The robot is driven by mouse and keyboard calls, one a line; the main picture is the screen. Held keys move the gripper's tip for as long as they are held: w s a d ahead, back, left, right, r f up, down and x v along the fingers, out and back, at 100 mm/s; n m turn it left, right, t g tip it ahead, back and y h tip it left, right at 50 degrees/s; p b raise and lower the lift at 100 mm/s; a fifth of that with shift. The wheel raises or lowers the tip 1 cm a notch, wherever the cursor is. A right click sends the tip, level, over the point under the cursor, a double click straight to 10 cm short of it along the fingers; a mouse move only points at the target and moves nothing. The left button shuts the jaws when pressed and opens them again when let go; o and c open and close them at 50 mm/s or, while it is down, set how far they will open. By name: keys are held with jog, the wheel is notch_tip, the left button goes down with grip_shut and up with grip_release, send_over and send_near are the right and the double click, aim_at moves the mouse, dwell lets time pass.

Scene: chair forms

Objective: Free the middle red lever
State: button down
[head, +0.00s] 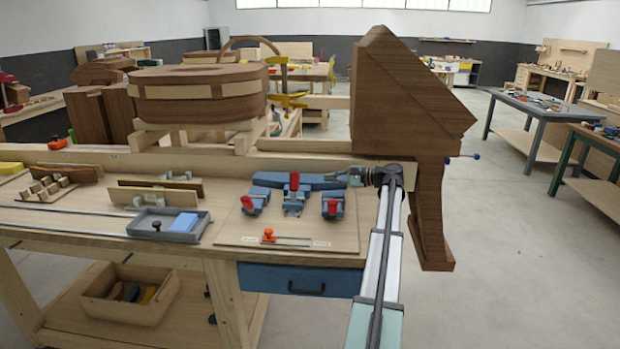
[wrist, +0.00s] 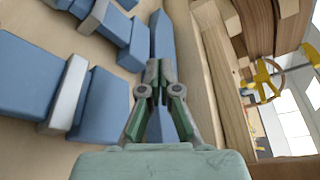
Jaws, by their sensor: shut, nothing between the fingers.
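The middle red lever (head: 294,182) stands upright on the middle blue clamp (head: 293,203). A left red lever (head: 247,203) and a right red lever (head: 332,207) sit lower on their own blue clamps. A curved blue bar (head: 270,180) lies behind the clamps. My gripper (head: 338,176) is at the bar's right end, to the right of the middle lever and apart from it. In the wrist view my gripper (wrist: 155,68) is shut and empty, over the blue bar (wrist: 162,35). Blue clamp parts (wrist: 95,100) show to its left; no red lever shows there.
The clamps stand on a wooden board (head: 225,232) with a small orange-handled piece (head: 269,235) at its front. A grey tray (head: 168,223) is to the left. A wooden rail (head: 210,160) runs behind, and a large dark wooden form (head: 405,105) stands behind my gripper.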

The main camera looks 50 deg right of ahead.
aim_at(294, 189)
jog(key=p+x, duration=0.2)
jog(key=x, duration=0.7)
jog(key=shift+w+a+r, duration=0.1)
jog(key=shift+r, duration=0.1)
jog(key=shift+s+a+r+p, duration=0.2)
jog(key=shift+a+r+p, duration=0.15)
jog(key=shift+a+p, duration=0.15)
jog(key=shift+s+a+r+p, duration=0.25)
jog(key=shift+a+r+p, duration=0.1)
jog(key=shift+a, duration=0.3)
jog(key=shift+s+a+r, duration=0.2)
jog(key=shift+a, duration=0.1)
jog(key=shift+a, duration=0.1)
